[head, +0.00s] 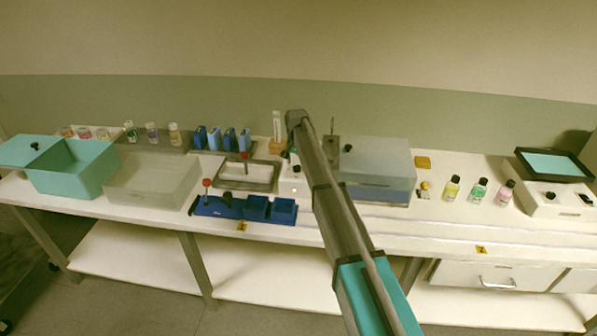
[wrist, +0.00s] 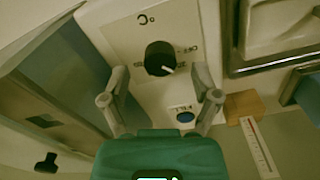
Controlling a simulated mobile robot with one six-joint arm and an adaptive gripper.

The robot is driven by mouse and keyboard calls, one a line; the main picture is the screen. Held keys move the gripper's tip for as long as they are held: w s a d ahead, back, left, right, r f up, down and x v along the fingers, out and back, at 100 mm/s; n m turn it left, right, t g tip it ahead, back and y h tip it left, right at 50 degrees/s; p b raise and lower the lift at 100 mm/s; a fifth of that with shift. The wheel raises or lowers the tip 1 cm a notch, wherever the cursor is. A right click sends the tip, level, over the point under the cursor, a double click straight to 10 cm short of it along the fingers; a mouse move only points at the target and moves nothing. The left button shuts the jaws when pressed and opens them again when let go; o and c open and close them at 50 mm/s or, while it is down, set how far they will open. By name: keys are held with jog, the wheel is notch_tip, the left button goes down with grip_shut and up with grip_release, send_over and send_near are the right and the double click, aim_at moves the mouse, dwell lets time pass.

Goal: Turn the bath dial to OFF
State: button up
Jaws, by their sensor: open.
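The bath dial (wrist: 160,58) is a round black knob with a white pointer mark, on a white panel (wrist: 115,38). The mark points to the lower right in the wrist view. The printed labels around it are too small to read surely. My gripper (wrist: 160,88) is open, with one finger on each side just short of the dial, apparently not touching it. A blue button (wrist: 185,117) sits on the panel beside the right finger. In the head view, the grey-lidded bath (head: 378,165) stands right of my arm, which largely hides the gripper and dial.
A thermometer (head: 277,125) in a wooden stand (wrist: 243,105) is close by. A metal tray (head: 248,174) and a blue rack (head: 225,206) stand to the left. Several coloured bottles (head: 479,190) stand to the right. The front strip of the bench is mostly clear.

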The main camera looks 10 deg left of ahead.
jog(key=shift+f+b, duration=0.65)
jog(key=shift+f, duration=0.25)
grip_shut()
jog(key=shift+d, duration=0.2)
jog(key=shift+a, duration=0.1)
